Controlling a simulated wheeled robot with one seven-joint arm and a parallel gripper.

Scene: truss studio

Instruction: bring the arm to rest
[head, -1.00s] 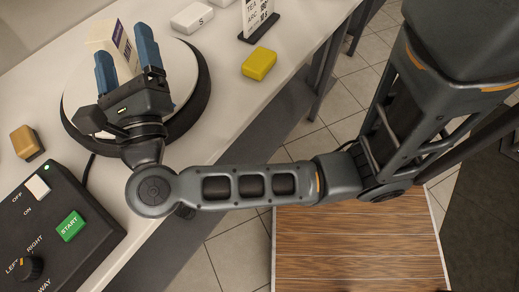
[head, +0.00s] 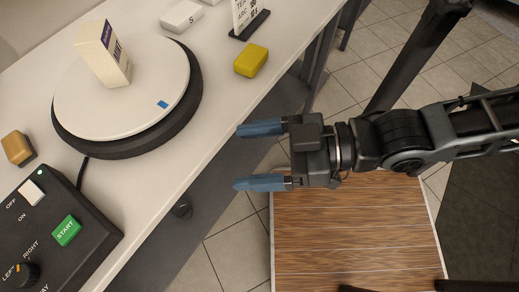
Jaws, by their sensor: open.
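My gripper (head: 259,156) is at the middle of the head view, off the table's front edge. Its two blue fingers point left and stand apart with nothing between them. My arm reaches in from the right side of the picture. The round turntable (head: 75,118) is on the table at upper left, apart from my gripper. A white and cream carton (head: 104,56) stands upright on its white top, towards the back. A small blue mark (head: 162,104) shows near the turntable's front right rim.
A black control box (head: 85,205) with a green START button (head: 66,231) is at lower left. A yellow block (head: 251,60), a tan block (head: 17,148), a white block (head: 182,16) and a sign (head: 245,18) are on the table (head: 215,90). A wooden platform (head: 350,235) is below my gripper.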

